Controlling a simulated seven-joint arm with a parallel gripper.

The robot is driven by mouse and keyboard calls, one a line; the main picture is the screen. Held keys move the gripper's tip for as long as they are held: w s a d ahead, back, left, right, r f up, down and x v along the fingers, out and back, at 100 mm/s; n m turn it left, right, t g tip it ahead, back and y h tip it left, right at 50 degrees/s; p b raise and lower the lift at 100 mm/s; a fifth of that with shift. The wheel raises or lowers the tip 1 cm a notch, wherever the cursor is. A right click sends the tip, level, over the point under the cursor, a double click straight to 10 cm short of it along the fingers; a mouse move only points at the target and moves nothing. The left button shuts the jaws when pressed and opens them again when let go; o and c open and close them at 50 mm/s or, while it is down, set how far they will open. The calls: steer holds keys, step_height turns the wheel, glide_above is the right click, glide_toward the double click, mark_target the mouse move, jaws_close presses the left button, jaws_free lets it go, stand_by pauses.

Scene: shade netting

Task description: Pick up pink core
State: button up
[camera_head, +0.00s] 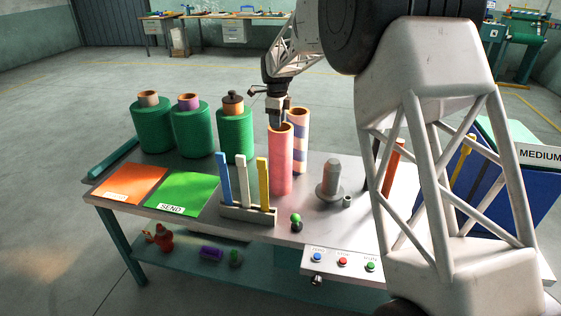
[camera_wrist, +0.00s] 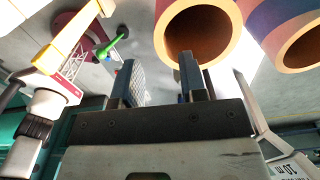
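The pink core (camera_head: 281,165) is a tall, upright hollow tube near the middle of the table. My gripper (camera_head: 277,123) points down at its top rim in the head view. In the wrist view, the two fingers (camera_wrist: 156,84) are apart with a gap between them. The core's open tan mouth (camera_wrist: 166,40) shows just beyond them. The right finger overlaps the mouth in the picture, and the left finger lies to the left of it. I cannot tell whether a finger is inside the tube or touching it.
A striped core (camera_head: 299,140) stands close behind, to the right. A rack (camera_head: 248,213) with blue, white and yellow upright bars stands in front, left. A grey spindle (camera_head: 333,178) stands to the right. Green rolls (camera_head: 193,132) line the back left. A button panel (camera_head: 341,262) is at the front edge.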

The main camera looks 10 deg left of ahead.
mark_target(280, 139)
steer(key=shift+f, duration=1.3)
steer(key=shift+f, duration=0.1)
step_height(280, 139, down, 5)
steer(key=shift+c, duration=0.2)
jaws_close()
stand_by(1.3)
